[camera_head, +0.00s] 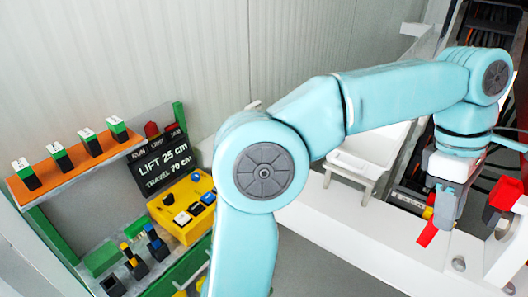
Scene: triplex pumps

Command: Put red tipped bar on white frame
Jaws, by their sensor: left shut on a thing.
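My left arm rises from the bottom middle and bends over to the right. Its gripper (441,222) points down at the right and is shut on the red tipped bar. A red tip (427,234) shows just below the grey fingers; the rest of the bar is hidden by the gripper. The white frame (345,222) runs along the lower right, under and beside the gripper. I cannot tell whether the bar touches it. A red block (503,193) stands at the frame's right end, close to the gripper. My right gripper is not in view.
A white tray (350,162) sits behind my forearm. At the left are an orange shelf (60,172) with several green-and-white switches, a black sign (160,160) and a yellow control box (172,228). Dark cables and pipes crowd the far right.

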